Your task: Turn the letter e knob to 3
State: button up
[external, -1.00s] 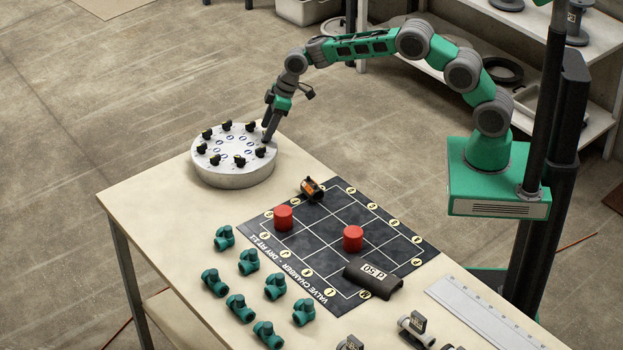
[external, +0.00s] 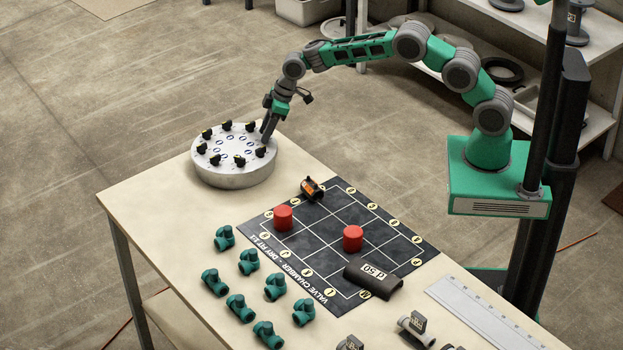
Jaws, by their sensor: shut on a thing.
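A round grey-white drum (external: 234,176) stands at the far left end of the table. Several black knobs (external: 240,161) sit in a ring on its top, with small blue-marked dials inside the ring. The letters and numbers are too small to read, so I cannot tell which is knob e. My gripper (external: 266,138) points down at the drum's right side. It is shut on a knob there, which the fingers mostly hide.
A black grid mat (external: 318,255) lies right of the drum with two red cylinders (external: 353,238), an orange-black part (external: 312,190) and a dark block (external: 373,281). Several green valves (external: 249,262) stand in front. A ruler (external: 480,315) lies at right.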

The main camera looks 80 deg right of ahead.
grip_shut()
jog(key=shift+b, duration=0.35)
jog(key=m+b, duration=0.1)
jog(key=m+h+b, duration=0.1)
jog(key=shift+a+f+m, duration=0.2)
jog(key=shift+m, duration=0.2)
jog(key=m+h+b, duration=0.1)
jog(key=m+b, duration=0.1)
jog(key=shift+m, duration=0.4)
jog(key=m, duration=0.1)
jog(key=m+h, duration=0.1)
jog(key=m, duration=0.2)
jog(key=shift+a+r+g+h, duration=0.1)
jog(key=shift+r+g+h, duration=0.2)
jog(key=shift+h, duration=0.1)
jog(key=shift+f+m+g, duration=0.1)
jog(key=shift+m+g, duration=0.2)
jog(key=shift+m, duration=0.7)
jog(key=shift+h, duration=0.3)
jog(key=o, duration=1.1)
grip_release()
